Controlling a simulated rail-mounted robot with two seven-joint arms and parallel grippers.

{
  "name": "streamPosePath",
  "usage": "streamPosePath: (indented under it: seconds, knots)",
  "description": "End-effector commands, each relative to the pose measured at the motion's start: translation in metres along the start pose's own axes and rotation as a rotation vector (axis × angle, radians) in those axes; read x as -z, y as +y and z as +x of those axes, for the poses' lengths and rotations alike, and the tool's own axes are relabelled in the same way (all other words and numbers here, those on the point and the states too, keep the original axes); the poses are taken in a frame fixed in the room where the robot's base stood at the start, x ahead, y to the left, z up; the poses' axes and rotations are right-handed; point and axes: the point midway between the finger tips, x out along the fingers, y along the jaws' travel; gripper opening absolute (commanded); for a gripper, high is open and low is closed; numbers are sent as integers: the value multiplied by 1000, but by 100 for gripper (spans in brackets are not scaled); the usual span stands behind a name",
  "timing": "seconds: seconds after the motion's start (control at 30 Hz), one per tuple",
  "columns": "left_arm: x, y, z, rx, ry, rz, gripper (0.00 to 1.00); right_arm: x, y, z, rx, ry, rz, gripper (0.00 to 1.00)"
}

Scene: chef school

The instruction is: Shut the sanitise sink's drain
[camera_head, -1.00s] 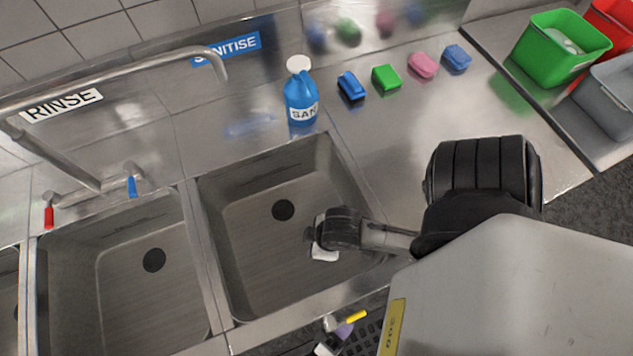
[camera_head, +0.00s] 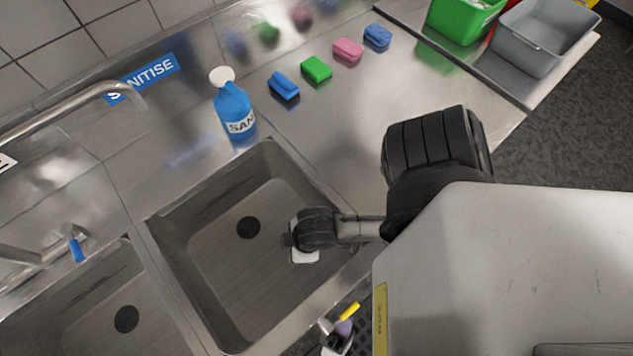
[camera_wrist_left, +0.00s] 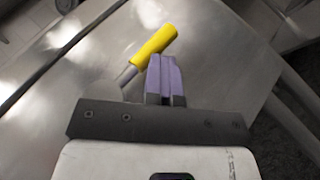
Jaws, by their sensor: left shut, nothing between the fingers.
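The sanitise sink (camera_head: 205,290) is the steel basin below the blue SANITISE sign (camera_head: 142,78). Its round drain (camera_head: 248,228) looks dark; whether it is open or shut cannot be told. A yellow-handled lever (camera_head: 349,311) sticks out by the sink's front edge, and it also shows in the left wrist view (camera_wrist_left: 154,46). My left gripper (camera_head: 344,327) has purple fingers, shut and empty (camera_wrist_left: 165,75). The fingertips are close to the yellow handle, just beside it in the wrist view; contact cannot be told.
A blue spray bottle (camera_head: 235,110) stands behind the sink. Several sponges, including a green one (camera_head: 316,69), lie on the counter. A grey bin (camera_head: 540,38) and a green bin (camera_head: 462,20) are at the far right. A steel faucet (camera_head: 75,105) reaches in from the left.

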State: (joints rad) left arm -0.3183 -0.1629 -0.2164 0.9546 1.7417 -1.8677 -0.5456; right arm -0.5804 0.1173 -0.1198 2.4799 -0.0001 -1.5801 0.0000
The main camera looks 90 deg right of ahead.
Motion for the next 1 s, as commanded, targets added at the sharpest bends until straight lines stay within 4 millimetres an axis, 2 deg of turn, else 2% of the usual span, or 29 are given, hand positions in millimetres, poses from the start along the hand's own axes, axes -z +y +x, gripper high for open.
streamPosePath:
  seconds: [0.17,0.27,0.43,0.8,1.0]
  knots:
    - [0,1,0,-3,-3,2,0,0,0,0,0,1,0,43]
    - [1,0,-7,-2,-2,2,0,0,0,3,0,1,0,43]
    - [1,-2,-35,2,1,1,0,-3,0,12,0,1,0,43]
    - [-13,39,-98,4,0,0,0,-2,1,6,-3,1,-4,43]
    - [-17,52,-120,3,-1,0,0,-2,1,7,-4,1,-6,43]
